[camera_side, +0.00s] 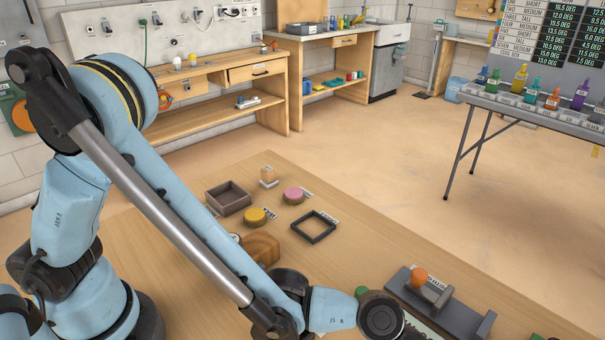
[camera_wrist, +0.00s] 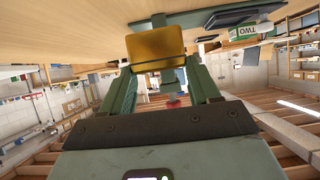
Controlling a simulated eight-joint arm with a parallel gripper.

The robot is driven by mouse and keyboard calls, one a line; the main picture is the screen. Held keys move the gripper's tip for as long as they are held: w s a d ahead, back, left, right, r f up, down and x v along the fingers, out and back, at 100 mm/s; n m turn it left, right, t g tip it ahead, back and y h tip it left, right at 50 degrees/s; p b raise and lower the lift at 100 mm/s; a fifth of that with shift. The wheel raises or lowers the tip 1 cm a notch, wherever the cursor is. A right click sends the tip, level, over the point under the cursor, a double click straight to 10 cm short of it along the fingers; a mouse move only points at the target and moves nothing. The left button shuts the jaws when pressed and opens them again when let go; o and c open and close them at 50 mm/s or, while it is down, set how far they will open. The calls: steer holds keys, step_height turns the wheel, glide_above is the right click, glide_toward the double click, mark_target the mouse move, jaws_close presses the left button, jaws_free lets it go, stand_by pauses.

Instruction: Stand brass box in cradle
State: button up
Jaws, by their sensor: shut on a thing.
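The brass box (camera_wrist: 155,46) is a gold-coloured block in the wrist view. My gripper (camera_wrist: 158,68) has its two green fingers on either side of the box, shut on it. The box appears close to the wooden table top; I cannot tell whether it touches. In the side view the fingers and box do not show. A dark grey stand with an upright end block (camera_side: 484,325), possibly the cradle, is at lower right, to the right of my wrist. In the wrist view, a dark green piece (camera_wrist: 205,16) beyond the box may be part of it.
An orange knob (camera_side: 418,277) with a label is by the grey stand.

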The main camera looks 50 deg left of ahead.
steer(key=shift+f, duration=2.15)
steer(key=shift+f, duration=0.1)
steer(key=o, duration=1.2)
steer(key=shift+c, duration=0.2)
